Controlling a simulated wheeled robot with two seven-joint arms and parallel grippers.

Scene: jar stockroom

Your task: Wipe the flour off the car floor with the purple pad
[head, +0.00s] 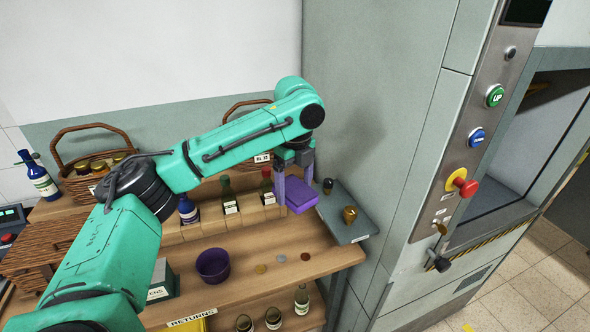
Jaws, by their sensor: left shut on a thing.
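The purple pad (299,197) is between the fingers of my left gripper (294,180), at the right end of the wooden bench. The gripper is shut on it and points down, beside a grey-blue board. I cannot tell whether the pad touches what is below it. The lift car (535,130) shows at the right through an opening in the grey cabinet. Only part of its inside and its floor edge shows, and I make out no flour there. My right gripper is not in view.
A grey-blue board (343,226) bears small dark and amber items. The bench (240,285) holds bottles, a purple bowl (213,264) and several discs. Wicker baskets (92,165) stand behind. The cabinet has green and blue buttons and a red knob (465,185). A lever (439,260) sticks out below.

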